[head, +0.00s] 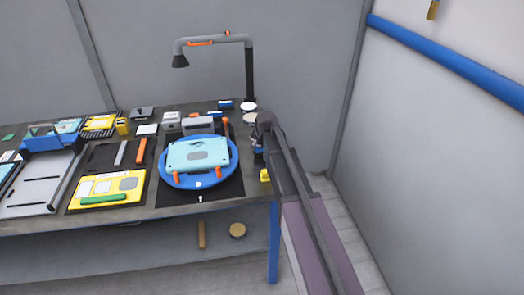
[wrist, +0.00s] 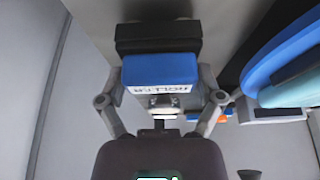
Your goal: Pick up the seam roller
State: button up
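A block with a blue face (wrist: 160,68) and a white label is centred in the wrist view, in front of a black block (wrist: 158,38). The label's inverted lettering seems to read ROLLER, so I take this for the seam roller or its holder; I cannot tell which. My gripper (wrist: 163,80) has its fingers spread, one on each side of the blue part; contact is not clear. In the head view my gripper (head: 258,147) is low at the table's right end, and my arm hides most of what is there.
The table (head: 175,205) carries a blue round stand (head: 233,178) with a light-blue case (head: 198,153), left of my gripper. A small yellow block (head: 265,175) sits near the right edge. The floor right of the table is clear.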

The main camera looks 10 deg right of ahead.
jog(key=shift+c, duration=1.2)
jog(key=shift+r, duration=0.15)
notch_tip(320, 180, up, 10)
jog(key=p, duration=1)
jog(key=o, duration=0.6)
jog(key=shift+c, duration=1.4)
jog(key=shift+d, duration=0.15)
